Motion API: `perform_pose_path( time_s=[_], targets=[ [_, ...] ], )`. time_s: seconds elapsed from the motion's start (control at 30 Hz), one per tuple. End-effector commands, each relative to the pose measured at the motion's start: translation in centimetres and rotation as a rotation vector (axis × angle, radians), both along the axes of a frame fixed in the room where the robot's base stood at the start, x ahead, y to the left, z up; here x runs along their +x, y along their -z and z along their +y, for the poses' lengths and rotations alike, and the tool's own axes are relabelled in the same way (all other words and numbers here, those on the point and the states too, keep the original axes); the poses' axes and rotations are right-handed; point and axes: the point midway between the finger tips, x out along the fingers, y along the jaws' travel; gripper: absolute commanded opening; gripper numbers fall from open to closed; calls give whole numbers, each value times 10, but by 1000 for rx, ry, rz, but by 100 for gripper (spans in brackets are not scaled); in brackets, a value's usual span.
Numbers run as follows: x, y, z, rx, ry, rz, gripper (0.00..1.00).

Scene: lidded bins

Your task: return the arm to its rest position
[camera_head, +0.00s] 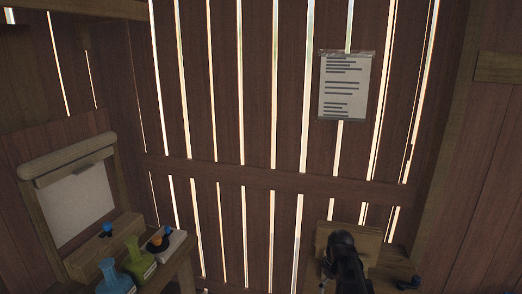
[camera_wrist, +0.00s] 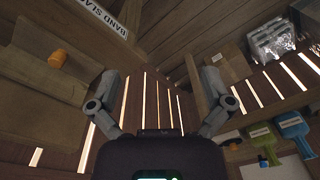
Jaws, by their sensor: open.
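My gripper (camera_wrist: 161,80) shows in the wrist view with its two grey fingers spread wide apart. Nothing is between them, and past them are slatted plank walls and roof beams. In the head view a dark, jointed form (camera_head: 345,262) at the bottom right looks like part of my arm, in front of a wooden box (camera_head: 368,238). Its lower end is cut off by the frame, and I cannot make out the fingers there.
A paper notice (camera_head: 344,88) hangs on the slatted wall. An orange object (camera_wrist: 58,59) shows at left in the wrist view.

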Motion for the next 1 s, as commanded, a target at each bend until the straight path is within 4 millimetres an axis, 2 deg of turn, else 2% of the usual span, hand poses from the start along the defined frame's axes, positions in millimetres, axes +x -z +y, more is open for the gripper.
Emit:
perform_pose_path(
  time_s=[0.03,0.2,0.4,0.5,0.67,1.0],
  targets=[
    [-16,0,8,-4,52,4,100],
    [-51,0,28,-23,253,18,100],
    [-87,0,46,-41,466,26,100],
    [-98,0,52,-48,542,27,100],
    [-107,0,54,-52,605,28,100],
    [-106,0,55,-53,616,28,100]
  ],
)
